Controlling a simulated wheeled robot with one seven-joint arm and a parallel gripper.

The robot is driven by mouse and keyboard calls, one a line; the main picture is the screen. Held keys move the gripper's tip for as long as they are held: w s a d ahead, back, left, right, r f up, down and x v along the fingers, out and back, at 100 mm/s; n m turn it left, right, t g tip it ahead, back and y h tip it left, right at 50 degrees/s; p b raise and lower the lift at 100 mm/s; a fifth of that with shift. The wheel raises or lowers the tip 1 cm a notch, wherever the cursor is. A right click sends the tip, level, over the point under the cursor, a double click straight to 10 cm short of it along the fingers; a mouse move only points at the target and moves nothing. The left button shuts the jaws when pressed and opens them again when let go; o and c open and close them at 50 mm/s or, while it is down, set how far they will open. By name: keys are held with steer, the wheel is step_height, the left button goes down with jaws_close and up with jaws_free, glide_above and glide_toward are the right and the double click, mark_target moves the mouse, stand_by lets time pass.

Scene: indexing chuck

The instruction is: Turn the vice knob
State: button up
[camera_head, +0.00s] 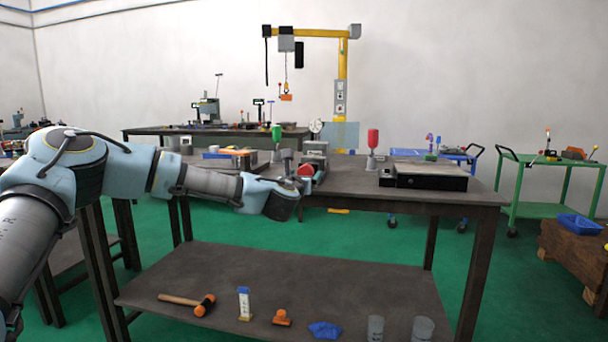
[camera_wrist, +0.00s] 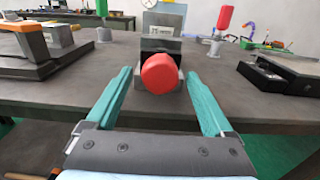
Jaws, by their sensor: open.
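The vice knob (camera_wrist: 162,74) is round and red, at the front of the grey vice (camera_wrist: 162,27) on the bench. In the head view the red knob (camera_head: 306,170) shows just beyond the end of my arm, with the vice (camera_head: 315,150) behind it. My gripper (camera_wrist: 160,82) is open, with one teal finger on each side of the knob. There are visible gaps between the fingers and the knob in the wrist view. In the head view my wrist hides much of the gripper.
The bench top (camera_head: 345,178) holds a red bottle (camera_head: 373,140), a green bottle (camera_head: 276,136) and a black flat device (camera_head: 430,176). An orange-and-grey tool (camera_wrist: 38,45) stands left of the vice. The lower shelf (camera_head: 200,270) carries a hammer (camera_head: 188,302) and several small items.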

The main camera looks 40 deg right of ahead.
steer(key=shift+w+d, duration=0.1)
steer(key=shift+d, duration=0.1)
steer(key=c, duration=1.4)
